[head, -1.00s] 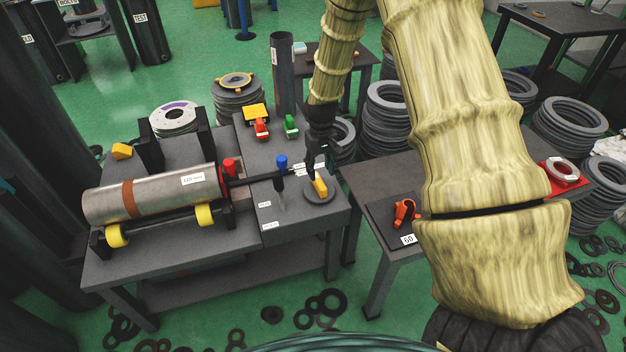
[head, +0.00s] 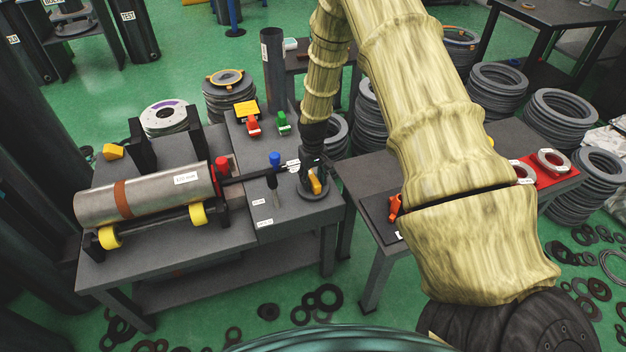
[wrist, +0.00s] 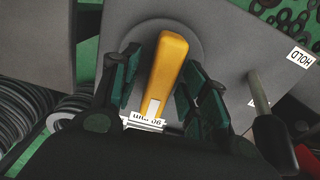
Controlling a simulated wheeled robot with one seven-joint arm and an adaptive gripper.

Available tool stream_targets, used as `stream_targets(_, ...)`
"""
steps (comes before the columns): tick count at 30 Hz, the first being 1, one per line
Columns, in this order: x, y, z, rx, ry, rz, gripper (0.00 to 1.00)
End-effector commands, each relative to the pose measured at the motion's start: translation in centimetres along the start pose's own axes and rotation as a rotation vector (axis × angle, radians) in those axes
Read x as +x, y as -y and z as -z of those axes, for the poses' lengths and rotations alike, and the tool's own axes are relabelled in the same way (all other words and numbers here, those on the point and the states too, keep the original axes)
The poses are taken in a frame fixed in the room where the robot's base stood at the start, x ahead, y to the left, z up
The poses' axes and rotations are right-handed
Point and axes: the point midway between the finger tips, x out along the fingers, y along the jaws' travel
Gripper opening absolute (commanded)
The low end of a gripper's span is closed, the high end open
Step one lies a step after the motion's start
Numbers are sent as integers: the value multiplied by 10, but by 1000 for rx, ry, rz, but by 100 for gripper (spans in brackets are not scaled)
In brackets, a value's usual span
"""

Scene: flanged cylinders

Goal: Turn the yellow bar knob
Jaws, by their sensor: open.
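The yellow bar knob (head: 315,185) sits on a round grey base at the right end of the workbench. In the wrist view the knob (wrist: 167,68) stands between the two fingers, its long axis running slightly tilted from top to bottom. My gripper (head: 312,172) is over the knob, pointing down. In the wrist view my gripper (wrist: 158,82) is open, with a finger on each side of the bar and narrow gaps visible. The round base (wrist: 200,42) shows around the knob. A white label partly hidden by my gripper lies near the knob's lower end.
A blue-topped lever (head: 274,160) stands just left of the knob. A steel cylinder (head: 150,192) lies on yellow rollers with a red knob (head: 222,164) beside it. Red (head: 253,126) and green (head: 282,123) parts sit behind. A second table (head: 375,180) stands to the right.

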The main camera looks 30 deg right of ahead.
Motion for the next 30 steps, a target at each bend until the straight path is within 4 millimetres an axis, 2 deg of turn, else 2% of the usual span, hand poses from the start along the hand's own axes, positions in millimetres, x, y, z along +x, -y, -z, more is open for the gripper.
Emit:
stream_targets(13, 7, 0, 0, 0, 0, 0, 45)
stream_targets(18, 7, 0, 0, 0, 0, 0, 14)
stream_targets(21, 7, 0, 0, 0, 0, 0, 0)
stream_targets(30, 7, 0, 0, 27, 0, 0, 0)
